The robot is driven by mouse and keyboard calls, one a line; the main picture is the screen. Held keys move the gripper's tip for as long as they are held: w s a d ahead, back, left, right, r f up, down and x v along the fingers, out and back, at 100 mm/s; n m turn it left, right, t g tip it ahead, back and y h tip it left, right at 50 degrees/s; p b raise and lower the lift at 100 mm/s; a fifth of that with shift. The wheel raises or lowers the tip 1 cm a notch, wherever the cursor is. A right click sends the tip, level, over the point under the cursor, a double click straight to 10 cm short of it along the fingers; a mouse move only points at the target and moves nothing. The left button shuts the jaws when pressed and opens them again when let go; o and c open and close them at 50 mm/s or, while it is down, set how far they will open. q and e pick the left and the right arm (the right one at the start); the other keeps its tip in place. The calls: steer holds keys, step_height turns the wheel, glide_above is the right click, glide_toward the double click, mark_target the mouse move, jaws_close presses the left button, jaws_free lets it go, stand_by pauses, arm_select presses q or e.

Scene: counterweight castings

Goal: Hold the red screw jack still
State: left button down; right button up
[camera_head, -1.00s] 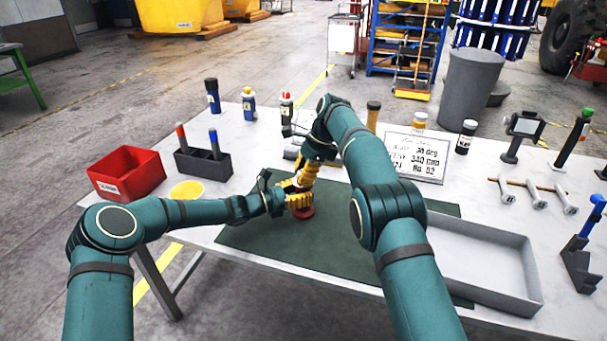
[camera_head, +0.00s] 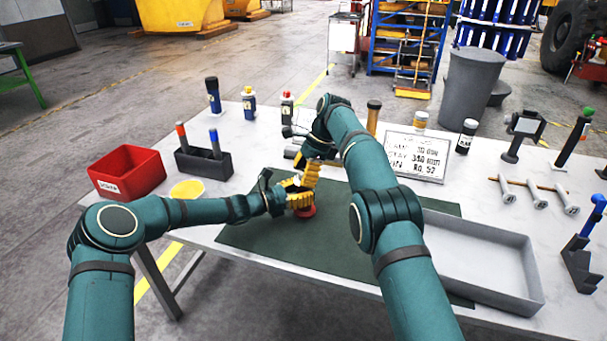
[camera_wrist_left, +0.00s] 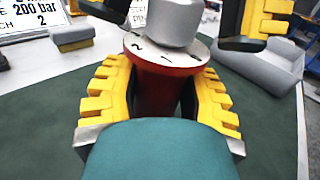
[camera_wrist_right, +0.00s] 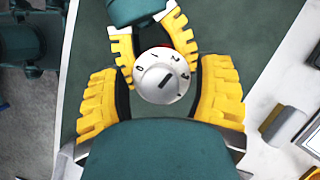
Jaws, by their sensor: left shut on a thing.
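The red screw jack (camera_head: 305,211) stands on the dark green mat (camera_head: 252,233). In the left wrist view its red body (camera_wrist_left: 165,88) stands between the yellow fingers of my left gripper (camera_wrist_left: 163,95), which is shut on it. A marked disc and a grey knob (camera_wrist_left: 164,22) top the jack. In the right wrist view the knob (camera_wrist_right: 162,78) lies between the spread fingers of my right gripper (camera_wrist_right: 162,92), with narrow gaps at its sides. The head view shows my right gripper (camera_head: 312,174) just above my left gripper (camera_head: 294,194). The grippers hide much of the jack there.
A grey tray (camera_head: 530,268) is to the right of the mat. A red bin (camera_head: 127,172) and a dark holder (camera_head: 203,164) stand at the left. A sign (camera_head: 415,157) and several bottles line the back. The front left of the mat is clear.

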steer(key=shift+m, duration=0.3)
